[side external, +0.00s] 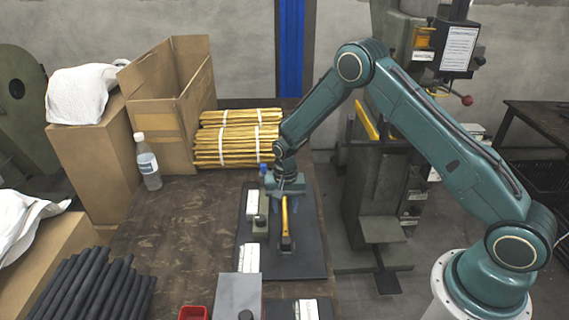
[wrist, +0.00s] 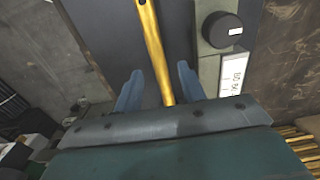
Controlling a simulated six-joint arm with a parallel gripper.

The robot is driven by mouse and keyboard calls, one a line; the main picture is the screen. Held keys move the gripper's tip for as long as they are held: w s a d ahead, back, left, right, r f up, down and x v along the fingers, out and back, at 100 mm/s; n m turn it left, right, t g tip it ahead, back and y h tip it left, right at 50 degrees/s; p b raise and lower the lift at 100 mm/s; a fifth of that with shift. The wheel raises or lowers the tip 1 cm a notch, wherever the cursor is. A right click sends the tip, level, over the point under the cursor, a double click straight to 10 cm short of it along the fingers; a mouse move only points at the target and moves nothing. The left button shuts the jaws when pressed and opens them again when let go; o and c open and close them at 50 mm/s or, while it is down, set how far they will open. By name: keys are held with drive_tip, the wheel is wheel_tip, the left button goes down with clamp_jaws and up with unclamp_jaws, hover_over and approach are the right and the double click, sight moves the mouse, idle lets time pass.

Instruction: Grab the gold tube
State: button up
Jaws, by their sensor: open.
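A gold tube (side external: 285,220) stands out over a dark base plate (side external: 302,258), beside a grey-green fixture block with a black knob. In the wrist view the gold tube (wrist: 153,45) runs from the top edge down between my two blue fingers. My gripper (side external: 284,190) is at the tube's far end in the side view. In the wrist view my gripper (wrist: 160,73) is open, with a finger on each side of the tube and visible gaps. The tube's end near the palm is hidden by the gripper body.
Strapped bundles of gold tubes (side external: 235,145) lie at the back of the table, near an open cardboard box (side external: 180,100) and a bottle (side external: 147,163). Black rods (side external: 95,288) lie front left. A grey box (side external: 237,297) and red bin (side external: 193,313) are at the front.

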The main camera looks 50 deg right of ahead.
sight(285, 212)
drive_tip(key=shift+f, duration=1.9)
clamp_jaws()
